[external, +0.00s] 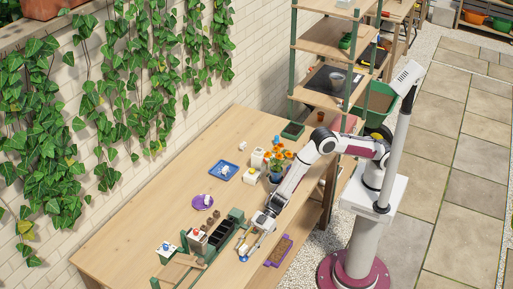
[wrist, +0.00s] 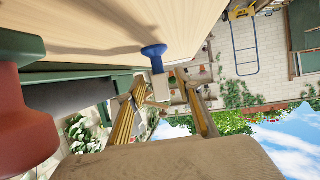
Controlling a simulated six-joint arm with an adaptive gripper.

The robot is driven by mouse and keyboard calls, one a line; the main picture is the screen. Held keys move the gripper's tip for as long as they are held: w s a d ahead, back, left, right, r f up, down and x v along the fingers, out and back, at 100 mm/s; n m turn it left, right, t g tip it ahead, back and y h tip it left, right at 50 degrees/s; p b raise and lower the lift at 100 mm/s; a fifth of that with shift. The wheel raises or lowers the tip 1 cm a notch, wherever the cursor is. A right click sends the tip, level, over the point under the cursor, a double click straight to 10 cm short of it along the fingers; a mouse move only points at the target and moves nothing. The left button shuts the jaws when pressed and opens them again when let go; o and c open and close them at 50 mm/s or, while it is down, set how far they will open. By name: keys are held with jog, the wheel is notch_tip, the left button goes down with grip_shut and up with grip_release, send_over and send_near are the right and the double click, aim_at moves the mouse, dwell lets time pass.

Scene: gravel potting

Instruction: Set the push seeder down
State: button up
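The push seeder shows in the wrist view as a blue disc-shaped end (wrist: 154,50) with a short pale shaft between my fingers. Its blue end is beside the wooden tabletop, and a shadow runs up to it; whether it touches is unclear. My gripper (wrist: 160,88) has one yellowish finger on each side of the shaft; contact with it cannot be made out. In the external view my gripper (external: 259,226) is low over the front of the workbench (external: 150,210). A blue round spot (external: 243,258) close below it appears to be the seeder's end.
A green-framed rack with dark pots (external: 222,229) stands left of my gripper. Behind are a purple saucer (external: 202,202), a blue tray (external: 226,171) and orange flowers (external: 279,158). The bench's back left is clear.

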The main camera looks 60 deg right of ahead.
jog(key=shift+x, duration=1.1)
grip_shut()
